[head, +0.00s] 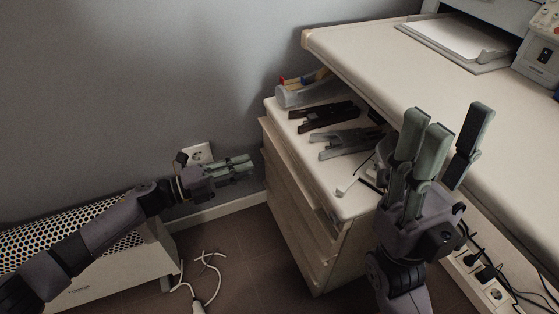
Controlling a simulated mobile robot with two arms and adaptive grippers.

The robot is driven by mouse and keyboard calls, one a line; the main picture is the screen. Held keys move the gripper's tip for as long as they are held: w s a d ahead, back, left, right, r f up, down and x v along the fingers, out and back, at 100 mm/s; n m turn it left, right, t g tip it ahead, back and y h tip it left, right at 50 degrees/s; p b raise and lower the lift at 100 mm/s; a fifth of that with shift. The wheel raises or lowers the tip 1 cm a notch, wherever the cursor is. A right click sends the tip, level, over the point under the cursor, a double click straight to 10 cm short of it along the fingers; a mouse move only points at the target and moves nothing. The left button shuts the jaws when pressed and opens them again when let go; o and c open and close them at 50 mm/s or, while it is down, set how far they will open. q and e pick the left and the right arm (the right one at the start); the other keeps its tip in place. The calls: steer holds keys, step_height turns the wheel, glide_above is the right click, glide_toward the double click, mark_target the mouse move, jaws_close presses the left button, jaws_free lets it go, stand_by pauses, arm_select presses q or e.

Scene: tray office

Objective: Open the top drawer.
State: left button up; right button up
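A pale drawer cabinet (345,203) stands partly under the desk, its stacked drawer fronts facing left. The top drawer (292,168) is the uppermost front, just below the white cabinet top. I cannot tell whether it stands slightly out from the cabinet. My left gripper (236,168) is left of the cabinet, its fingers pointing right toward the upper drawer fronts, with an apparent gap before them. Its finger spread is unclear from this angle. My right gripper (443,130) is open and empty, fingers up, in front of the desk and right of the cabinet. It hides part of the desk edge.
Staplers (347,142) and a holder with pens (303,88) lie on the cabinet top. The desk (400,68) carries a paper tray (465,42). A perforated heater (110,265) stands at lower left. A white cable (200,285) lies on the floor near a wall socket (199,153).

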arm_select(q)
steer(key=b+x, duration=0.2)
steer(key=x, duration=0.8)
jaws_close()
stand_by(0.6)
